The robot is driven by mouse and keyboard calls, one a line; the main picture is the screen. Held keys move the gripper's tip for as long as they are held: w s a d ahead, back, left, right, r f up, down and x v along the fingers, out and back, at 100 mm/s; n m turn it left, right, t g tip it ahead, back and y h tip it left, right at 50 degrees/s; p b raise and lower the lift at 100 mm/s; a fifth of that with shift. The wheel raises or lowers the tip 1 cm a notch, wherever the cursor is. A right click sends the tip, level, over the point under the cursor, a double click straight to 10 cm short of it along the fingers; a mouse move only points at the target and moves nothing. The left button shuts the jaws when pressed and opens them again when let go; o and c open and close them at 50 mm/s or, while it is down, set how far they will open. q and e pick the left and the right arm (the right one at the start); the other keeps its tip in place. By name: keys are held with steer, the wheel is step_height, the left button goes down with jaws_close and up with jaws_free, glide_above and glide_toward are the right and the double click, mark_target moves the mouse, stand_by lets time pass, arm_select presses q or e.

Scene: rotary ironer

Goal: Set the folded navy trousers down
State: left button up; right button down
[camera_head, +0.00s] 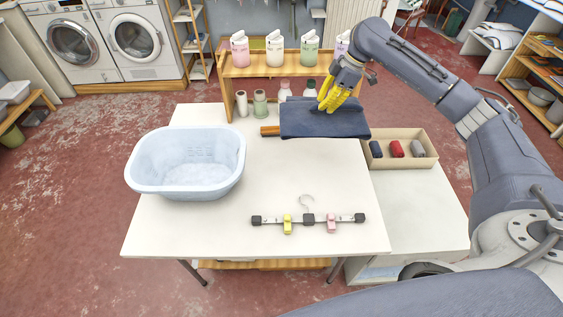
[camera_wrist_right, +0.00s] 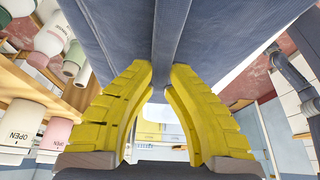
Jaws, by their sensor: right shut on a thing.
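The folded navy trousers (camera_head: 312,122) are a flat dark blue bundle at the back right of the white table (camera_head: 280,175), in front of the wooden shelf. My right gripper (camera_head: 328,106) comes down from above with yellow fingers shut on the trousers' upper layer. In the right wrist view the navy cloth (camera_wrist_right: 110,30) fills the upper part, and a raised fold runs between the fingertips (camera_wrist_right: 160,72). I cannot tell whether the underside touches the table. A brown wooden piece (camera_head: 270,130) shows at the trousers' left edge. My left gripper is out of view.
A pale blue basin (camera_head: 190,191) stands at the table's left. A clip hanger (camera_head: 307,219) lies near the front. The wooden shelf (camera_head: 262,70) holds several bottles close to my right gripper. A beige box (camera_head: 425,160) with rolled items is at the right. The table's middle is clear.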

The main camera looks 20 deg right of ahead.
step_height(320, 180, down, 20)
steer(key=shift+r, duration=0.15)
stand_by(0.7)
steer(key=c, duration=1.4)
jaws_free()
steer(key=v, duration=1.2)
